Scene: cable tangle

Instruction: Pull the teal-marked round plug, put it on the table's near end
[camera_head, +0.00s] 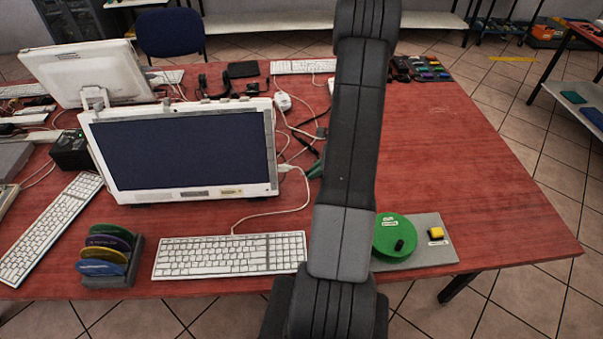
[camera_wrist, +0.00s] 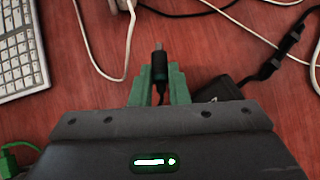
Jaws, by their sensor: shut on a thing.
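The round plug (camera_wrist: 160,66) is a black cylinder with a bare metal tip, seen in the wrist view between the green fingers of my gripper (camera_wrist: 159,84). A dark teal band shows faintly on its body near the fingers. The fingers are shut on it, and its tip points away from my gripper with no socket around it. In the head view my gripper (camera_head: 315,171) is a small green patch right of the monitor, mostly hidden by my arm; the plug cannot be made out there. The red table (camera_head: 470,150) lies under it; its near end has bare strips.
White and black cables (camera_wrist: 245,32) lie around the plug. A monitor (camera_head: 180,150), a keyboard (camera_head: 230,255) and a disc rack (camera_head: 110,265) stand left. A grey plate with a green disc (camera_head: 395,235) and yellow button (camera_head: 436,233) lies near front right. The right tabletop is clear.

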